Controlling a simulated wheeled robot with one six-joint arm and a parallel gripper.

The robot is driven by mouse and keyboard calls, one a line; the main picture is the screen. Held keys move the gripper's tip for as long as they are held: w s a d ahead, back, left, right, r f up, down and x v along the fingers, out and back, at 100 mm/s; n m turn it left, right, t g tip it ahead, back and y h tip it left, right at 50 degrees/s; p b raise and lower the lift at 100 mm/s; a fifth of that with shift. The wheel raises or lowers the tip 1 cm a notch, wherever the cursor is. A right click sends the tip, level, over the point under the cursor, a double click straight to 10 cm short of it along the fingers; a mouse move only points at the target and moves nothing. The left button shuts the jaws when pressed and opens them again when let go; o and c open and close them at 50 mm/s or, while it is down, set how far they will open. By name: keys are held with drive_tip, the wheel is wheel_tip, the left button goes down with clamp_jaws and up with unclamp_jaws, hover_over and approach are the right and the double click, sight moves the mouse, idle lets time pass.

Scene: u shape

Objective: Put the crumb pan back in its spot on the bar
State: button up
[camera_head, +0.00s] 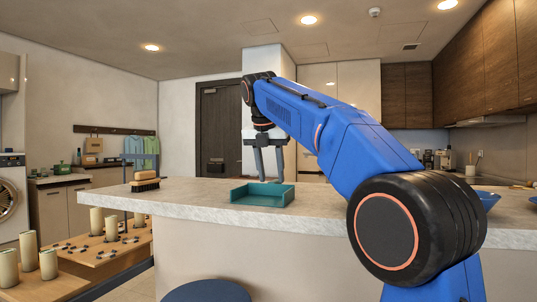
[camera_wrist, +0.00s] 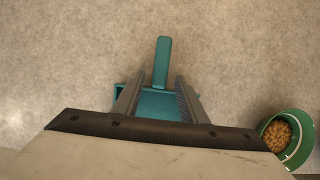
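The crumb pan (camera_head: 262,195) is a shallow teal tray lying on the pale stone bar (camera_head: 330,206). In the wrist view the pan (camera_wrist: 160,104) shows partly between and behind the fingers, and its teal handle (camera_wrist: 161,62) points to the top of the picture. My gripper (camera_head: 269,178) hangs fingers down over the pan. In the wrist view my gripper (camera_wrist: 160,80) has its fingers apart, with clear gaps on both sides of the handle. I cannot tell whether the fingertips touch the pan.
A wooden brush (camera_head: 145,182) lies near the bar's left end. A green bowl of brown pellets (camera_wrist: 285,140) is at the wrist view's lower right. A blue bowl (camera_head: 487,199) stands on the right. Several candles (camera_head: 48,264) stand on a low wooden unit. A stool (camera_head: 206,291) is in front.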

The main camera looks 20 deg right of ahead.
drive_tip(key=v, duration=0.9)
idle(0.3)
